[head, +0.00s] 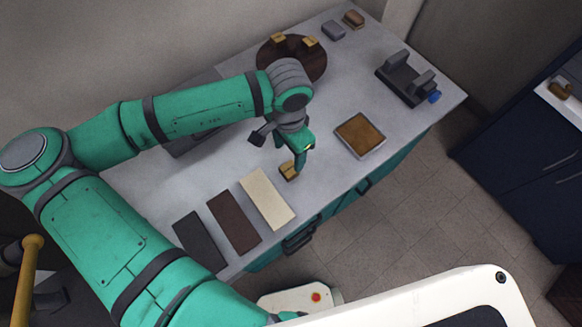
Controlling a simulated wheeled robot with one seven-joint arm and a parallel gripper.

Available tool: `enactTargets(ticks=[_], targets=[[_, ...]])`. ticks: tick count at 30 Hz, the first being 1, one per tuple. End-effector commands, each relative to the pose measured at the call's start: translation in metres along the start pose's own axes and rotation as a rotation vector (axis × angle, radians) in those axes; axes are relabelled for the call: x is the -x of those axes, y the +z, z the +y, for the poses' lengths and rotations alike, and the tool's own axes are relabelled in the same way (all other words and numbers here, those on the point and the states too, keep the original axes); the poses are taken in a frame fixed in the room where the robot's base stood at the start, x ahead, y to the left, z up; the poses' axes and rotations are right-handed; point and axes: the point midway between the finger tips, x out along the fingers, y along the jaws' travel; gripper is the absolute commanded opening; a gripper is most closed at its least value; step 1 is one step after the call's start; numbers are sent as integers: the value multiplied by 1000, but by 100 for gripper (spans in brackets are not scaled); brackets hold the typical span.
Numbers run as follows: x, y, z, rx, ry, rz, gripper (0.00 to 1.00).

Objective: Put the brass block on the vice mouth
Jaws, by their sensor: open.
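The vice (401,82) is dark grey with two raised jaws and a blue end. It stands at the right end of the grey bench. A small brass block (289,172) is at the bench's middle, right by the tips of my gripper (297,166). My gripper points down and is open. I cannot tell whether the block lies between the fingers or beside them, as the near finger covers part of it. Two more brass-coloured pieces, one at left (278,39) and one at right (310,41), are on a dark round plate (312,66).
A shallow tray with a brown-gold face (360,135) lies between my gripper and the vice. Cream (267,198), brown (234,222) and dark (199,240) slabs lie in front. A grey block (333,29) and brown block (353,19) sit at the back.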

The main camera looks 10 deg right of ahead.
Motion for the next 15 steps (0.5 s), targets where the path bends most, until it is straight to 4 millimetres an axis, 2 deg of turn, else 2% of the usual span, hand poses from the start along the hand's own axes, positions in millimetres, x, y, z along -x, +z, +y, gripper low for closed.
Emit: enactTargets(ticks=[3,11,15], targets=[[-16,-1,0,-1,1,0,58],[-34,0,1,-2,1,1,58],[-53,4,4,-2,1,-1,58]])
